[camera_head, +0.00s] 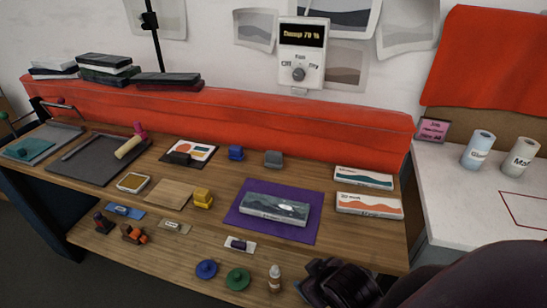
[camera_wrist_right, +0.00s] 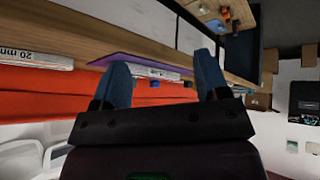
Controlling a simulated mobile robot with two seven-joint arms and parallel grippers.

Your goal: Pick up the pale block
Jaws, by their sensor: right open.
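Two white-edged blocks with wave pictures lie at the right of the wooden table: one with a teal wave (camera_head: 363,179) and one with an orange wave (camera_head: 369,206). A similar block with a grey-green top (camera_head: 273,209) lies on the purple mat (camera_head: 246,221). I cannot tell which is meant by the pale block. My right gripper (camera_head: 335,284) is at the table's front right, apart from these blocks. The right wrist view shows its two blue fingers (camera_wrist_right: 166,84) open and empty, with a block marked 20 mm (camera_wrist_right: 36,60) beyond them at the left. My left gripper is out of view.
Small stamps in yellow (camera_head: 203,198), blue (camera_head: 236,153) and grey (camera_head: 273,159) stand mid-table. Two round pads and a small bottle (camera_head: 274,279) are near the front edge. A red-covered ledge (camera_head: 220,118) runs behind. A white table (camera_head: 470,195) with two rolls is at right.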

